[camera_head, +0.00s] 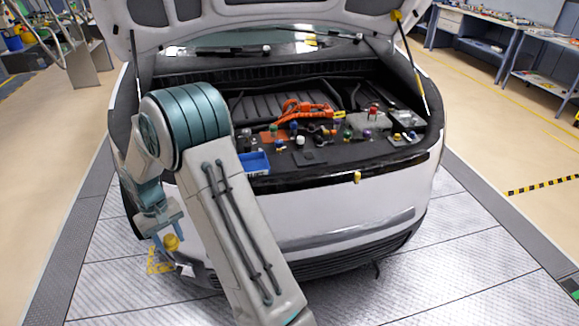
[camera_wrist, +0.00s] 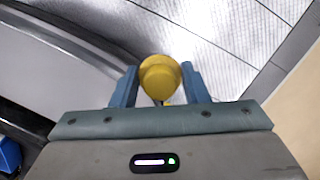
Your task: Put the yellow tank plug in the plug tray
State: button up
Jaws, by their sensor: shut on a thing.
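The yellow tank plug (camera_head: 171,242) is held between the two blue fingers of my gripper (camera_head: 167,232), low beside the left front corner of the car. In the wrist view the round yellow plug (camera_wrist: 160,76) sits between the fingertips of my gripper (camera_wrist: 160,86), with a finger on each side. A small blue tray (camera_head: 254,164), which looks like the plug tray, lies at the front left edge of the engine bay. It is up and to the right of my gripper in the head view, and my arm partly hides it. Its inside is too small to read.
The white car (camera_head: 330,226) stands with its hood (camera_head: 270,12) raised. The engine bay holds several coloured caps and an orange cable part (camera_head: 305,110). A small yellow piece (camera_head: 357,177) is on the front edge. Free floor lies around the car; workbenches stand back right.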

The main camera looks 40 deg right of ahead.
aim_at(253, 168)
jog(key=z, duration=1.05)
